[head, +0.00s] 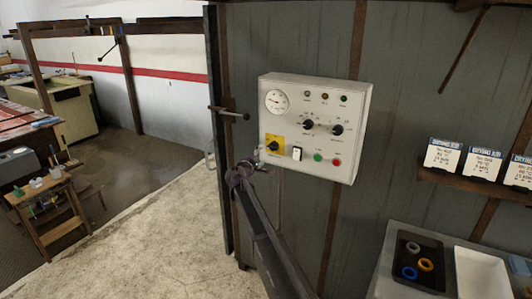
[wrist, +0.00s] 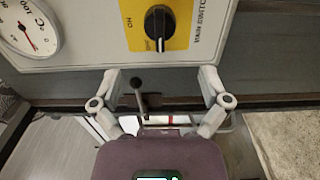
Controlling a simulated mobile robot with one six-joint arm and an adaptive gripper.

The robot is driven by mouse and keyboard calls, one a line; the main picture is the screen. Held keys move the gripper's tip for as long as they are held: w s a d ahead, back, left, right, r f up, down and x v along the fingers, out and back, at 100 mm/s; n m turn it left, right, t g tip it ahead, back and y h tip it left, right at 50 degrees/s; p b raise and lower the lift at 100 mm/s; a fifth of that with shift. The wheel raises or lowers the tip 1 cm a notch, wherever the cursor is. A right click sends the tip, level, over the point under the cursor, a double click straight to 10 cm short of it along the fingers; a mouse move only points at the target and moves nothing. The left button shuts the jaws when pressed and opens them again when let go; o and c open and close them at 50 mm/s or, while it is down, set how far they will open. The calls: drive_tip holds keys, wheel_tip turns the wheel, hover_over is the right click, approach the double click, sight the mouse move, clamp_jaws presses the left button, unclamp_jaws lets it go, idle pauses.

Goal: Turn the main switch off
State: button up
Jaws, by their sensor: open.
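The main switch is a black rotary knob (head: 272,146) on a yellow plate at the lower left of the white control box (head: 312,120). In the wrist view the knob (wrist: 158,24) is at the top centre, its grip upright in the picture and a pale mark at its lower end. "ON" is printed to its left on the yellow plate (wrist: 182,12); I cannot read an "OFF". My gripper (head: 243,170) is at the box's lower left edge. In the wrist view my gripper (wrist: 160,82) is open, its fingers apart and empty, with the knob beyond the fingertips.
A round gauge (head: 277,101) sits above the switch. A white rocker (head: 297,154), green button (head: 318,157) and red button (head: 337,162) lie to its right. A handle (head: 229,113) sticks out left of the box. A shelf with cards (head: 480,163) is at right.

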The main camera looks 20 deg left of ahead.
drive_tip(key=shift+s+a, duration=0.15)
drive_tip(key=shift+s, duration=1.5)
drive_tip(key=s+d+f+m+g+h, duration=0.2)
drive_tip(key=d+f+m+g, duration=0.15)
drive_tip(key=d, duration=1.05)
drive_tip(key=s+d+f+m+g+h, duration=0.1)
drive_tip(key=s+d+f+m+g, duration=0.2)
drive_tip(key=d, duration=1.2)
drive_tip(key=s+d+f+m+g+h, duration=0.1)
drive_tip(key=d+f+m+g+h, duration=0.25)
drive_tip(key=d, duration=1.05)
drive_tip(key=s+d+f+m+g+y, duration=0.3)
drive_tip(key=s+d, duration=0.6)
drive_tip(key=s, duration=0.4)
drive_tip(key=s+d+f+m+g+y, duration=0.4)
drive_tip(key=s+d, duration=0.6)
drive_tip(key=s, duration=0.4)
drive_tip(key=shift+f+g+y, duration=0.5)
drive_tip(key=shift+f+y, duration=0.05)
drive_tip(key=shift+f, duration=0.25)
